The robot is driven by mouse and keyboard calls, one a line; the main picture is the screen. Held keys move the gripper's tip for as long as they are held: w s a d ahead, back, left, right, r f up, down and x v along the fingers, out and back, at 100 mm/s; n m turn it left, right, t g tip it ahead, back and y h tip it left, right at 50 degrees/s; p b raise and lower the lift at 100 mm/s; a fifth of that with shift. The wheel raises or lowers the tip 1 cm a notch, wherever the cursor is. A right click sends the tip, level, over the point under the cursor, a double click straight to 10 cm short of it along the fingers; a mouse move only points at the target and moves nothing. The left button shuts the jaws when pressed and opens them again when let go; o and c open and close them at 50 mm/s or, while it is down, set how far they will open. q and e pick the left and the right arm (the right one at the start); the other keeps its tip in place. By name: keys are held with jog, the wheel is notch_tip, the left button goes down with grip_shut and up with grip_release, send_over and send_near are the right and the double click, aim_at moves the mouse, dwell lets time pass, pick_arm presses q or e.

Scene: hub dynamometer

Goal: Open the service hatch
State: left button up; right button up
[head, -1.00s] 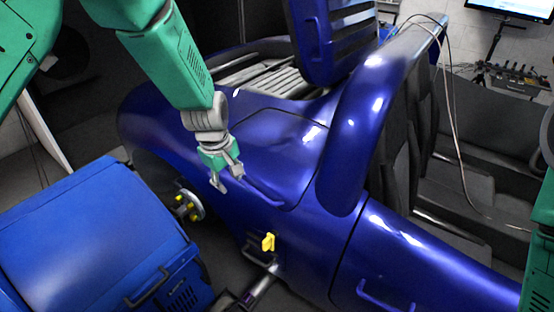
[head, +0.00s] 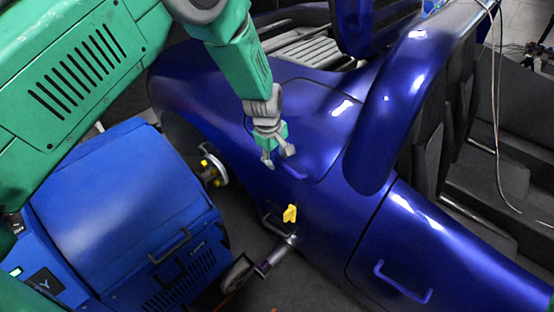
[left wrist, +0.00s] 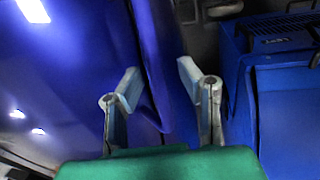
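The service hatch appears to be the outlined glossy blue panel (head: 315,115) on the rear flank of the car body. A blue bar handle (head: 300,173) sits at its lower edge. My left gripper (head: 278,160) is open, just left of the handle and close to the bodywork. In the left wrist view its two fingers (left wrist: 158,82) stand apart, with a blue edge or bar between and beyond them. I cannot tell whether they touch it. The hatch looks flush with the body. My right gripper is out of view.
A blue cabinet (head: 115,195) with a handle stands left of the car. A door handle (head: 402,284) is at lower right. Open floor is narrow between cabinet and car.

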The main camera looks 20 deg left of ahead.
pick_arm(q)
jog(key=shift+w+d+f, duration=0.1)
jog(key=shift+d+f, duration=0.05)
jog(key=shift+f, duration=0.25)
jog(key=shift+d, duration=0.2)
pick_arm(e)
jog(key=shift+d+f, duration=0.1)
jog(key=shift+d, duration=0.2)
pick_arm(q)
jog(key=shift+r, duration=0.1)
grip_shut()
jog(key=shift+a, duration=0.1)
jog(key=shift+r, duration=0.1)
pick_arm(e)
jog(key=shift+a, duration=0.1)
